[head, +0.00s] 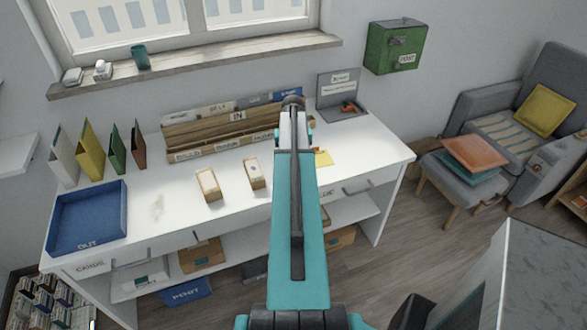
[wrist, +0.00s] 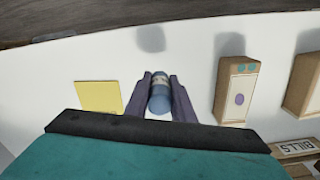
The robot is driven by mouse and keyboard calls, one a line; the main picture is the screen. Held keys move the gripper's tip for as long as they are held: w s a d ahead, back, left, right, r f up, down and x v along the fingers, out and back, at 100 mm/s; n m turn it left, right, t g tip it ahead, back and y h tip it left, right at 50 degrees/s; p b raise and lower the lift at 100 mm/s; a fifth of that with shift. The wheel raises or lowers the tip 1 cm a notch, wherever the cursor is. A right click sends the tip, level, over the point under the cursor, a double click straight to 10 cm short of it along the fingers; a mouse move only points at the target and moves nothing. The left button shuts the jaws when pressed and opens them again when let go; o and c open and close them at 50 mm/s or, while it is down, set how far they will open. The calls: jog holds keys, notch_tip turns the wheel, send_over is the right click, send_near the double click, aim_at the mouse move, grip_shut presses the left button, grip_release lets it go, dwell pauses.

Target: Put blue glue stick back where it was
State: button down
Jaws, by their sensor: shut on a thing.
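My gripper (wrist: 160,82) is shut on the blue glue stick (wrist: 159,101), which shows between its two purple-grey fingers in the wrist view. The stick has a pale band with markings and is seen roughly end-on. It is over the white desk top (wrist: 195,65). A dark shadow on the desk is apart from it, so it appears held above the surface. In the head view my arm covers the gripper and the stick.
A yellow note (wrist: 99,96) lies left of the gripper, and a small tan box (wrist: 235,90) stands to its right. The desk (head: 155,205) also bears a blue OUT tray (head: 62,222), a wooden sorter (head: 190,139) and a grey stand (head: 338,88).

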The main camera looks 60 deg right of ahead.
jog(key=shift+f, duration=0.15)
jog(key=shift+f+p, duration=0.85)
jog(key=shift+f, duration=0.75)
jog(key=shift+f, duration=0.2)
jog(key=c, duration=1.5)
grip_release()
jog(key=shift+r, duration=0.15)
jog(key=shift+r+b, duration=1.95)
jog(key=shift+r, duration=4.1)
